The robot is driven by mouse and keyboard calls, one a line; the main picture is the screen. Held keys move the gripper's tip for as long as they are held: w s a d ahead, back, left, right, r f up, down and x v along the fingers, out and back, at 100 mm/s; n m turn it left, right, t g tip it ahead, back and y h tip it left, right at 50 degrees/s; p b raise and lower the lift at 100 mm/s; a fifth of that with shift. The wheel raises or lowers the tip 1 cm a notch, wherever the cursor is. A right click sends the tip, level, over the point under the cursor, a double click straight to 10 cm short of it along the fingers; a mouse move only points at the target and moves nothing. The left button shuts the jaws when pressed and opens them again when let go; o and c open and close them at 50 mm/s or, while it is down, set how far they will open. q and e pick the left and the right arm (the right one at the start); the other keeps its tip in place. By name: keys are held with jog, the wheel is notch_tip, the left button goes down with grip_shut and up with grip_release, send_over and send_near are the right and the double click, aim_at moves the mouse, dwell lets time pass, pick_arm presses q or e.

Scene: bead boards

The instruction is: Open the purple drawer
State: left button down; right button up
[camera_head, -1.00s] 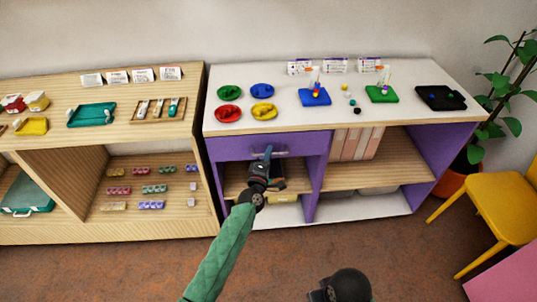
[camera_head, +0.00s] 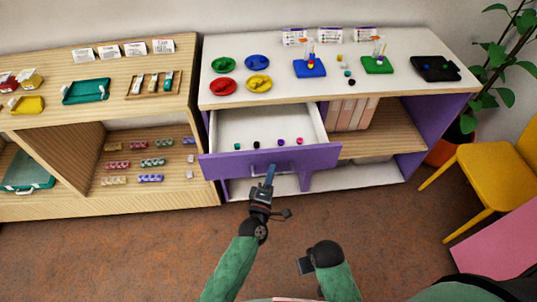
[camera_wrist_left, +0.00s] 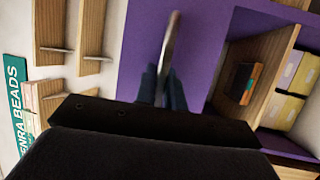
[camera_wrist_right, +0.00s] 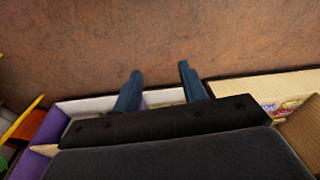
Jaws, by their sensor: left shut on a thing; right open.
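The purple drawer (camera_head: 230,165) stands pulled out from the white-topped cabinet in the head view. Its white inside shows, with several small beads in a row near the front. My left gripper (camera_head: 270,175) is at the middle of the drawer front, shut on the drawer's handle (camera_head: 258,170). In the left wrist view the handle (camera_wrist_left: 170,50) runs between the blue fingers, in front of the purple panel. My right gripper (camera_head: 305,265) is low over the floor, away from the cabinet. In the right wrist view its fingers (camera_wrist_right: 160,90) are apart with nothing between them.
The white cabinet top (camera_head: 300,92) holds colored dishes and bead boards. A wooden shelf (camera_head: 130,120) stands to the left, with trays and bead sets. A yellow chair (camera_head: 490,185) and a plant (camera_head: 500,80) are at the right. The brown floor (camera_head: 390,230) in front is free.

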pick_arm(q)
jog(key=shift+s+d, duration=0.15)
jog(key=shift+s, duration=2.7)
pick_arm(e)
jog(key=shift+f, duration=0.8)
pick_arm(q)
jog(key=c, duration=1.8)
grip_release()
jog(key=shift+o, duration=0.2)
pick_arm(e)
jog(key=shift+r, duration=0.1)
pick_arm(q)
jog(key=shift+f, duration=0.1)
jog(key=b+v, duration=0.2)
jog(key=v, duration=0.5)
jog(key=shift+s, duration=0.35)
pick_arm(e)
notch_tip(320, 180, up, 10)
jog(key=s, duration=0.1)
jog(key=shift+s, duration=0.2)
